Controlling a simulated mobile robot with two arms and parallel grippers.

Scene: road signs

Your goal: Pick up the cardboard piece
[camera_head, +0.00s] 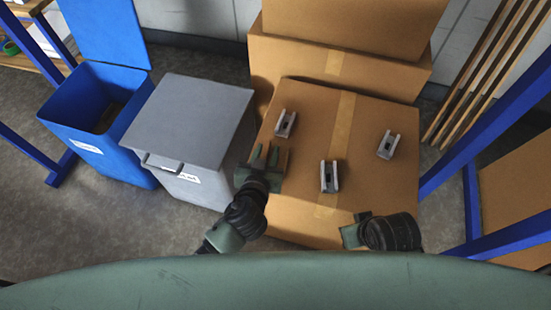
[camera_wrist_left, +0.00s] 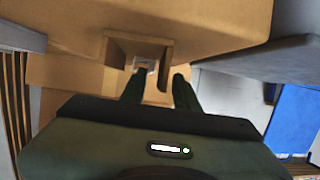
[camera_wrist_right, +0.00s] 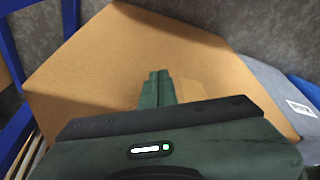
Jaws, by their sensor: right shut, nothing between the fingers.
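The cardboard piece (camera_wrist_left: 137,47) is a small brown channel-shaped part in the left wrist view. In the head view it shows as a brown bit (camera_head: 282,161) at the left edge of the top of the large box, partly hidden by my left gripper (camera_head: 265,157). In the left wrist view the left gripper (camera_wrist_left: 160,75) is open, its fingertips close to the piece's right wall, apparently one to each side; contact is unclear. My right gripper (camera_head: 352,232) is shut and empty at the box's front right; it also shows in the right wrist view (camera_wrist_right: 158,76).
Three grey brackets, left (camera_head: 285,124), middle (camera_head: 329,176) and right (camera_head: 387,144), lie on the large cardboard box (camera_head: 375,185). A grey lidded bin (camera_head: 190,110) and an open blue bin (camera_head: 75,115) stand left. Blue frame posts (camera_head: 485,135) stand right.

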